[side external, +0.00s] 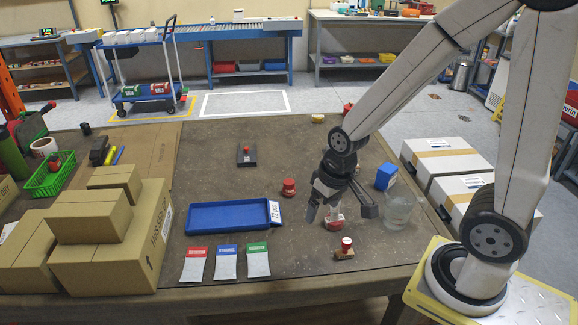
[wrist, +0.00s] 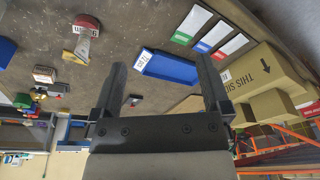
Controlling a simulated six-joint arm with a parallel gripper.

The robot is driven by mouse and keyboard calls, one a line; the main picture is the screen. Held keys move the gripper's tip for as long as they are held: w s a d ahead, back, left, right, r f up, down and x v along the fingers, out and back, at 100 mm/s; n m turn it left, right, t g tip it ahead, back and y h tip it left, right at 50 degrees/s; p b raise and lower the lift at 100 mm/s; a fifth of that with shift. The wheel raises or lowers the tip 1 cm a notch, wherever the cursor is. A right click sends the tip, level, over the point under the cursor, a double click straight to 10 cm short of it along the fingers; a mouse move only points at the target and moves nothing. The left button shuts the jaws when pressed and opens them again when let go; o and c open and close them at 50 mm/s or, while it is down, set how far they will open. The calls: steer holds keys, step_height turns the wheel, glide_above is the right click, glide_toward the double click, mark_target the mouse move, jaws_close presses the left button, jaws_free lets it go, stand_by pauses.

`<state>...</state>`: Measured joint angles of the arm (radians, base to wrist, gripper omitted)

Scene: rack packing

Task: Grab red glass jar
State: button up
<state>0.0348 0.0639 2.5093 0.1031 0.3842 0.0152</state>
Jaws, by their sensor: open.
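In the side external view, a small reddish jar (side external: 334,223) with a pale label stands on the brown work table, partly hidden by my gripper. My gripper (side external: 339,212) points down with its fingers spread, just above and around the jar's area. I cannot tell from this view whether it touches the jar.
A stamp with a red knob (side external: 345,250) stands nearer the front edge. A clear glass (side external: 399,212) and a blue box (side external: 386,176) are to the right. A red spool-like object (side external: 289,187), a blue tray (side external: 230,230) and cardboard boxes (side external: 112,235) are to the left.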

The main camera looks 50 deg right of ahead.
steer(key=w+d+f+m+g+y, duration=0.1)
steer(key=w+d+f+m+y, duration=0.1)
steer(key=w+f+m+y, duration=0.5)
steer(key=m+t, duration=0.7)
steer(key=m, duration=1)
glide_above(289, 188)
steer(key=s+a, duration=0.6)
step_height(289, 188, down, 7)
steer(key=d+f+m+t+h, duration=0.1)
steer(key=d+m, duration=0.1)
steer(key=d, duration=0.1)
steer(key=w+d+f+m+t+h, duration=0.1)
steer(key=d+m+t, duration=0.1)
steer(key=d, duration=0.1)
steer(key=w+d+f+m+t+h, duration=0.1)
steer(key=d+f+m, duration=0.1)
steer(key=d+m, duration=0.1)
steer(key=shift+d+f+t, duration=0.1)
steer(key=shift+t, duration=0.3)
steer(key=shift+x, duration=1.3)
steer(key=shift+x, duration=2.6)
steer(key=shift+f, duration=0.1)
